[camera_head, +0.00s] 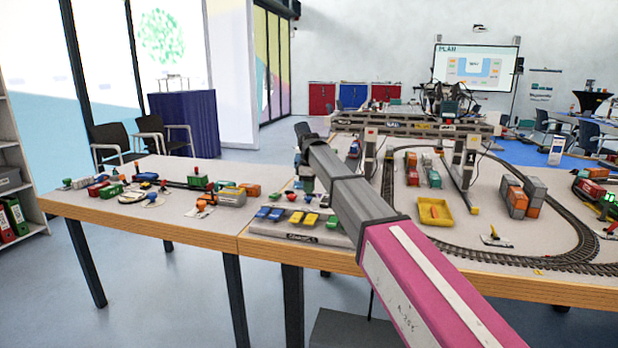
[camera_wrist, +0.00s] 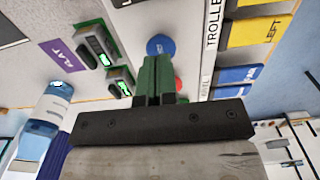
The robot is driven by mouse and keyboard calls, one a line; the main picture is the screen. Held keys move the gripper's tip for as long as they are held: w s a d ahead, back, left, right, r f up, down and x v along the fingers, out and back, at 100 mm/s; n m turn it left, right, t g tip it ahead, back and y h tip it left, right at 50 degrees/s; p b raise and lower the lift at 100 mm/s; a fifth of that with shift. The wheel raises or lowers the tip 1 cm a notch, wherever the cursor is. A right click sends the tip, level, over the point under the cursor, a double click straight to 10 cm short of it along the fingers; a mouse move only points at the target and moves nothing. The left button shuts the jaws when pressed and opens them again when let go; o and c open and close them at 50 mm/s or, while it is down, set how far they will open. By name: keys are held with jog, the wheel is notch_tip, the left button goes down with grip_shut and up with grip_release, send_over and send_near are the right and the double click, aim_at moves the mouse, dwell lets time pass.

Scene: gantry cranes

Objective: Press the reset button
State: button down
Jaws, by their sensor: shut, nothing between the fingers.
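A round blue button (camera_wrist: 161,44) with small white lettering sits on the pale control panel in the wrist view. I cannot read the lettering surely, so I cannot tell for certain that it is the reset button. My gripper (camera_wrist: 158,62) is shut and empty; its green fingertips appear just below the blue button, and contact cannot be told. A red button (camera_wrist: 178,84) shows partly behind the fingers, on their right. In the head view my gripper (camera_head: 307,186) is over the back of the control panel (camera_head: 290,236), and the round buttons there are small or hidden by my arm.
Blue keys (camera_wrist: 239,74) and yellow keys (camera_wrist: 259,31) lie right of the fingers. Two switches with green lights (camera_wrist: 104,60) are left, near a purple label (camera_wrist: 62,55). A yellow tray (camera_head: 427,219), crane legs and rail track (camera_head: 570,257) stand right of the panel.

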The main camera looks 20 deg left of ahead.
aim_at(309, 197)
jog(key=shift+f, duration=0.95)
jog(key=shift+f, duration=0.2)
jog(key=shift+s+d+f, duration=0.1)
jog(key=shift+s+f, duration=0.05)
jog(key=shift+f, duration=0.6)
jog(key=shift+r, duration=0.55)
notch_tip(309, 197, up, 14)
